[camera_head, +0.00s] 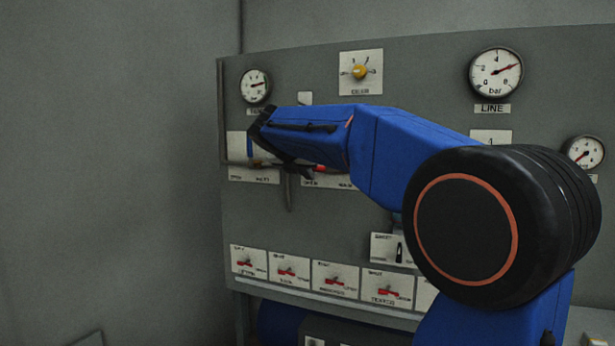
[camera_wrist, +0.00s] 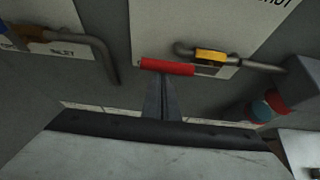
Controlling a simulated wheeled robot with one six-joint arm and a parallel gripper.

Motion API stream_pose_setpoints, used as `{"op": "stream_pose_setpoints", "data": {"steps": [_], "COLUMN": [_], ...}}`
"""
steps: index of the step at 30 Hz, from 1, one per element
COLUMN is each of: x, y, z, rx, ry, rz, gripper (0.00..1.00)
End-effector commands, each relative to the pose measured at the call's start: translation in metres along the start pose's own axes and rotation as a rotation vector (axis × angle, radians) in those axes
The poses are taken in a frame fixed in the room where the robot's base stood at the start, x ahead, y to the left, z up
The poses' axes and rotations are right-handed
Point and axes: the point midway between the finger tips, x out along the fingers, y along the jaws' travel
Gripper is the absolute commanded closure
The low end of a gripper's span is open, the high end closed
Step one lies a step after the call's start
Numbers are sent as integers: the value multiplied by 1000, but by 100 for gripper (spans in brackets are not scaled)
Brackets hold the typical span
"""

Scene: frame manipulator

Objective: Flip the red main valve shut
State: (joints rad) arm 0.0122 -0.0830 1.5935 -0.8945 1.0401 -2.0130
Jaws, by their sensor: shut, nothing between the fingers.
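The red main valve is a red lever on a yellow valve body. In the wrist view the lever (camera_wrist: 167,67) lies nearly level, just beyond my fingertips, with the yellow body (camera_wrist: 210,56) on a pipe to its right. My gripper (camera_wrist: 164,82) is shut and empty, its fingers pointing at the lever. I cannot tell whether they touch it. In the head view my gripper (camera_head: 290,172) is against the left part of the panel, and a bit of the red lever (camera_head: 320,168) shows beside it. My blue arm hides the rest of the valve.
The grey panel (camera_head: 330,225) carries gauges, a yellow knob (camera_head: 359,72) and a row of small red switches (camera_head: 334,282) below. Pipework (camera_wrist: 95,50) stands left of the lever. A red and teal part (camera_wrist: 262,108) sits at the right in the wrist view.

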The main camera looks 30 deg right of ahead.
Motion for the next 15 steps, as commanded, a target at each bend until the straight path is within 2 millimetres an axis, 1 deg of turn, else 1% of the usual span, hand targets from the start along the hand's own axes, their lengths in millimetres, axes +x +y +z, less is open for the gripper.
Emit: {"op": "stream_pose_setpoints", "data": {"steps": [15], "x": [-3], "y": [0], "z": [5], "rx": [60], "ry": [0], "rz": [35], "gripper": [100]}}
